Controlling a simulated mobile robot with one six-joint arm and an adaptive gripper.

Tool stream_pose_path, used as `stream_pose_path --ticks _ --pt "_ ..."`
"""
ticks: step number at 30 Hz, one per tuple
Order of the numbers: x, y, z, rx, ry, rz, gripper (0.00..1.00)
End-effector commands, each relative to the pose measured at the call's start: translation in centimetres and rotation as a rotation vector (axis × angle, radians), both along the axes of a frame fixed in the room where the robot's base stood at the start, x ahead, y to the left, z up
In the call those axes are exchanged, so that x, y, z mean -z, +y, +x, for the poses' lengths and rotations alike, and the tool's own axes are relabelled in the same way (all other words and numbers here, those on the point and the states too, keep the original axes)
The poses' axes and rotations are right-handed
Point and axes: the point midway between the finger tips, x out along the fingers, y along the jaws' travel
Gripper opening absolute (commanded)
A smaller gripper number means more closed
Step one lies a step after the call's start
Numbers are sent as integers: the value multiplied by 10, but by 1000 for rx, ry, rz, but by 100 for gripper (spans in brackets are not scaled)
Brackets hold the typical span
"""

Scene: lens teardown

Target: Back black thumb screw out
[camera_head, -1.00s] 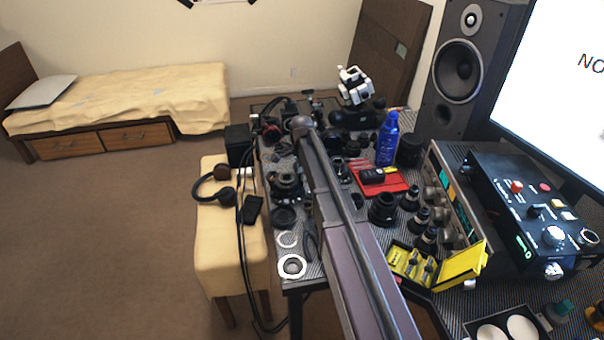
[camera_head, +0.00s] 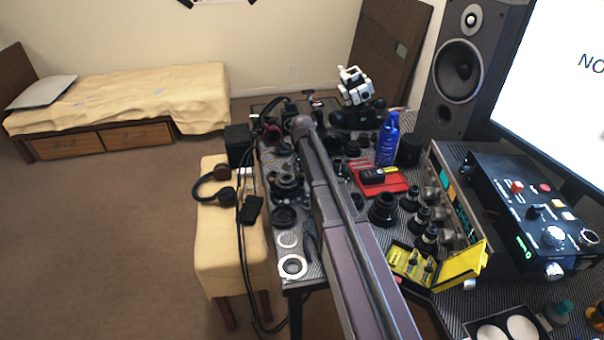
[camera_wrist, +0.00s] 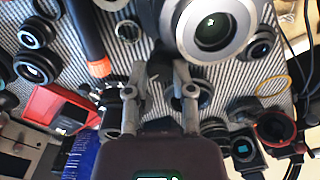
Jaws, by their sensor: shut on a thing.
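My gripper (camera_wrist: 160,78) shows in the wrist view with its two grey fingers on either side of a small dark thing between the tips. I take this to be the black thumb screw (camera_wrist: 160,68), but it is small and its outline is unclear. A large silver and black lens part (camera_wrist: 211,30) stands just beyond the fingertips, at the upper right. I cannot tell whether the screw is still seated in a part. In the head view my arm hides the gripper and the screw.
The striped bench (camera_head: 316,270) is crowded with lens parts. A red tray (camera_head: 391,186), blue bottle (camera_head: 388,140) and open yellow case (camera_head: 462,262) stand right of my arm. A black-handled tool with an orange collar (camera_wrist: 85,32) lies left of the fingers. Headphones (camera_head: 214,186) lie on the stool.

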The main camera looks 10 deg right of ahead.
Motion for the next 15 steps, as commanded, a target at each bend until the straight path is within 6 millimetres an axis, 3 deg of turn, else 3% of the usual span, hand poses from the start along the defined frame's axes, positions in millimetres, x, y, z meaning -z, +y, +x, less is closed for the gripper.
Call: stream_pose_path --ticks 12,13,15 --pt "0 0 -2 -8 4 0 0" --pt "0 0 -2 -8 4 0 41" --pt "0 0 -1 -8 4 0 62"
